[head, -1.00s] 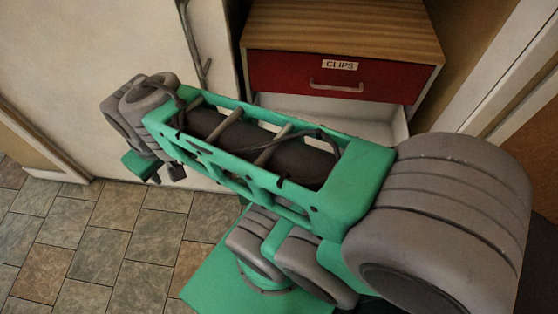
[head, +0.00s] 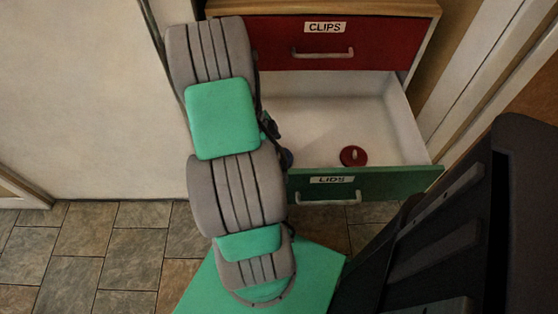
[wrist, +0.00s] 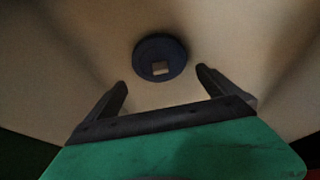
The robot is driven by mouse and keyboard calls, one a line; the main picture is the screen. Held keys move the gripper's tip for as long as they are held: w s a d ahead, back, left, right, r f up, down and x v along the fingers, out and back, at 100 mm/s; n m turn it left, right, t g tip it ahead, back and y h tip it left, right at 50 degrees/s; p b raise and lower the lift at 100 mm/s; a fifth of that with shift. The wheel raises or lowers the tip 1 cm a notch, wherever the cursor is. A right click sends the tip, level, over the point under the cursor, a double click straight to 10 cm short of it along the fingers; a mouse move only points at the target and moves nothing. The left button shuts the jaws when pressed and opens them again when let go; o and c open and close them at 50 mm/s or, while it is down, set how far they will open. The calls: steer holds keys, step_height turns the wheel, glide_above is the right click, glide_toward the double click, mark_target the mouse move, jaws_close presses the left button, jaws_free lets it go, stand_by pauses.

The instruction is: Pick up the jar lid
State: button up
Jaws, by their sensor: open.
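A round red lid (head: 354,156) with a pale knob lies in the open drawer, near its front wall, in the head view. A round dark blue lid (wrist: 150,48) with a pale square knob lies on the drawer floor in the wrist view. In the head view only an edge of the blue lid (head: 287,158) shows beside my arm. My gripper (wrist: 162,79) is open and empty, and the blue lid appears just beyond and between its fingertips; the remaining distance is hard to tell. In the head view my arm mostly hides the gripper.
The open drawer (head: 398,181) has a green front labelled LIDS and a pale interior. A shut red drawer (head: 285,47) labelled CLIPS is above it. A pale wall panel (head: 80,100) stands at the left. The drawer floor between the two lids is clear.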

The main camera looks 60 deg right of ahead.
mark_target(279, 154)
steer(key=x, duration=0.4)
steer(key=shift+w+f+b, duration=0.2)
steer(key=shift+f+b, duration=0.05)
steer(key=shift+b, duration=0.1)
steer(key=shift+c, duration=0.2)
steer(key=c, duration=1.1)
